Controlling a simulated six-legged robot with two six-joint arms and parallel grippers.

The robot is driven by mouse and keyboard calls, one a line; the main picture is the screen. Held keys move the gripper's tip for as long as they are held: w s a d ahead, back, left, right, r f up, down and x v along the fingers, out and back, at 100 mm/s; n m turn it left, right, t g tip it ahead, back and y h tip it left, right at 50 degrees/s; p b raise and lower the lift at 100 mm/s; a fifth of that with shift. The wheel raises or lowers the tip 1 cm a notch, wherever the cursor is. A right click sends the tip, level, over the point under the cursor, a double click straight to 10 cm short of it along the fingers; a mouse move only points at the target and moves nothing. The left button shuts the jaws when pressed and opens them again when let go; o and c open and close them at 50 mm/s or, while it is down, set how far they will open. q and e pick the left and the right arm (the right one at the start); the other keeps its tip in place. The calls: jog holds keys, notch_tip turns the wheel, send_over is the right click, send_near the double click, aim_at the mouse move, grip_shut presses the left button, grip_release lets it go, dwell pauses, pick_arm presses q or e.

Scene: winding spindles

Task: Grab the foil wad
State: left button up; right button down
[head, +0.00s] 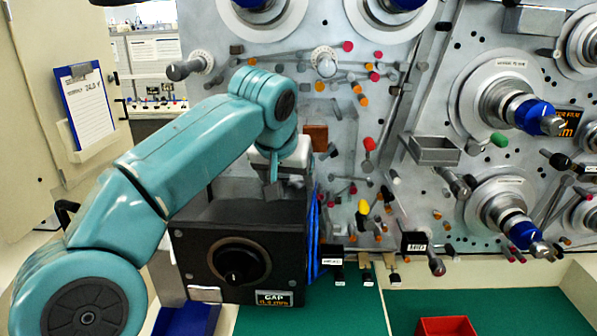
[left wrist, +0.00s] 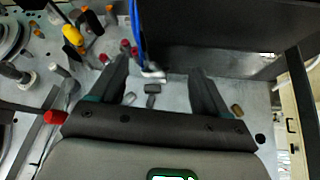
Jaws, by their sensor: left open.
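A small, pale, silvery lump (left wrist: 153,73), which looks like the foil wad, shows in the left wrist view between my open fingers, at the lower end of some blue strands. I cannot tell how far it is beyond the fingertips, and no contact shows. My left gripper (head: 273,180) is over the top of the black box in the head view, its fingers pointing down. In the left wrist view my left gripper (left wrist: 158,70) has both fingers spread wide. I cannot make out the foil wad in the head view. My right gripper is out of view.
The black box (head: 200,248) with a round knob stands below my left gripper. Blue strands (head: 314,235) hang at its right side. The grey panel (head: 425,85) behind carries spindles and many coloured pegs. A red bin (head: 446,327) and green mats (head: 352,312) lie in front.

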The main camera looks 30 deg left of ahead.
aim_at(297, 177)
pick_arm(q)
jog(key=shift+w+d+r, duration=0.1)
jog(key=shift+w+r, duration=0.1)
jog(key=shift+w, duration=0.2)
jog(key=w+a+p, duration=0.1)
jog(key=w+p, duration=0.1)
jog(key=w, duration=0.1)
jog(key=shift+a+r+p, duration=0.1)
jog(key=shift+a+p, duration=0.3)
jog(key=x, duration=0.3)
jog(key=shift+w+d, duration=0.1)
jog(key=shift+w, duration=0.05)
jog(key=shift+f, duration=0.25)
jog(key=shift+s, duration=0.2)
jog(key=shift+w+f, duration=0.1)
jog(key=shift+w, duration=0.15)
jog(key=c, duration=1.1)
jog(key=shift+s, duration=0.15)
